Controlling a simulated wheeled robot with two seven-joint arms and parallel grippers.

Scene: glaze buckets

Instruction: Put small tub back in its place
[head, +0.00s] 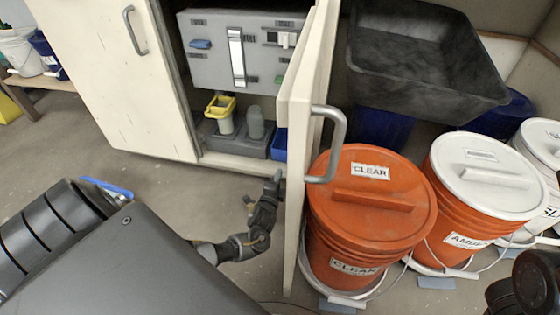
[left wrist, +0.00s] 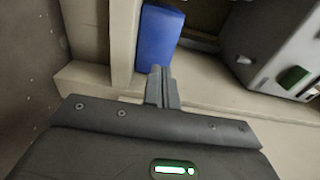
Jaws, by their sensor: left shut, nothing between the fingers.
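A small pale tub with a yellow rim (head: 222,115) stands upright on a grey base (head: 228,141) inside the open cabinet in the head view. A grey cup-like container (head: 255,122) stands beside it to the right; I cannot tell for sure which of the two is the task's tub. My left gripper (head: 277,179) is in front of the cabinet opening, beside the inner face of the open door and apart from the tub. In the left wrist view its fingers (left wrist: 162,87) are together and empty, below a blue bin (left wrist: 160,38).
The open cabinet door (head: 297,160) with a grey handle (head: 332,140) stands close right of my left gripper. Beyond it are orange buckets, one with an orange lid (head: 370,215), one with a white lid (head: 488,180). A dark tray (head: 425,60) sits behind.

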